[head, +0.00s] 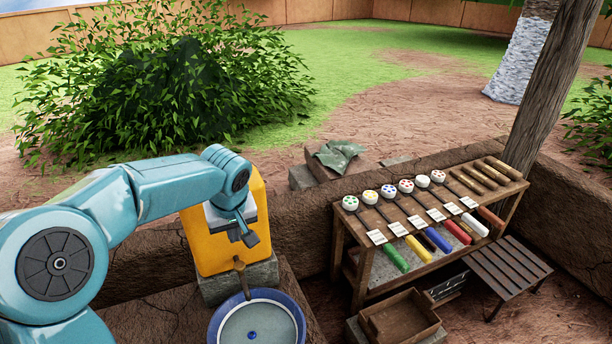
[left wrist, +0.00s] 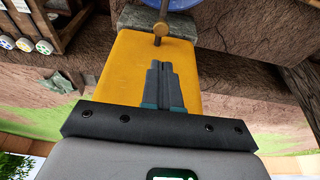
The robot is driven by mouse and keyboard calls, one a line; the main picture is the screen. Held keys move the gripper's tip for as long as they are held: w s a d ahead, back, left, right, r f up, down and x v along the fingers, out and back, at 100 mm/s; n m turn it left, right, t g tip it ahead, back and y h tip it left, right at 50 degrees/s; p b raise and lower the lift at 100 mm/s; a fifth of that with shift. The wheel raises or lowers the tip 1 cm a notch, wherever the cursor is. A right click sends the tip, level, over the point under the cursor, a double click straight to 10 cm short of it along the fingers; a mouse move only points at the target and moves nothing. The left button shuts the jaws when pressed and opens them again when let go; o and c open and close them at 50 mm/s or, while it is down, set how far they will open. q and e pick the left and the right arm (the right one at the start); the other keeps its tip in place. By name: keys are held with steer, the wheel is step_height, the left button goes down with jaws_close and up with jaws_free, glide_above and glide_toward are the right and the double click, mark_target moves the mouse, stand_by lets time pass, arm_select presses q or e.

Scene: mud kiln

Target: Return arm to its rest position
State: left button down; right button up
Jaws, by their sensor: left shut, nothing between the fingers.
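My left arm (head: 140,190) comes in from the left and bends down at the wrist. My left gripper (head: 248,238) hangs in front of a yellow container (head: 200,240). In the left wrist view its two dark fingers (left wrist: 161,66) lie together, shut, with nothing seen between them. The yellow container also fills the middle of that view (left wrist: 125,70), beyond the fingers. I cannot tell whether the gripper touches it. My right gripper is not in view.
A tap (head: 240,275) sits low on the container, above a blue-rimmed basin (head: 292,306). To the right stands a wooden table (head: 345,222) with several round pots and coloured sticks. A wooden box (head: 402,318) and slatted stool (head: 508,272) are near it. A bush (head: 170,80) is behind my arm.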

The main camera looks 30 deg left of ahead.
arm_select(q)
steer(key=s+d+f+m+h, duration=0.1)
steer(key=d+f+m+h, duration=0.15)
steer(key=d+f, duration=0.55)
steer(key=d+f+m+h, duration=0.25)
steer(key=d+f, duration=0.45)
steer(key=f, duration=0.4)
steer(key=s+d+f+m+g, duration=0.1)
steer(key=s+d+f, duration=0.5)
steer(key=s+f, duration=0.1)
steer(key=s+d+f+m+h, duration=0.1)
steer(key=s+d+f+m, duration=0.1)
steer(key=s+d+f, duration=0.4)
steer(key=s+f, duration=0.1)
steer(key=s, duration=0.2)
steer(key=shift+s+g+h, duration=0.3)
steer(key=shift+s+g, duration=0.1)
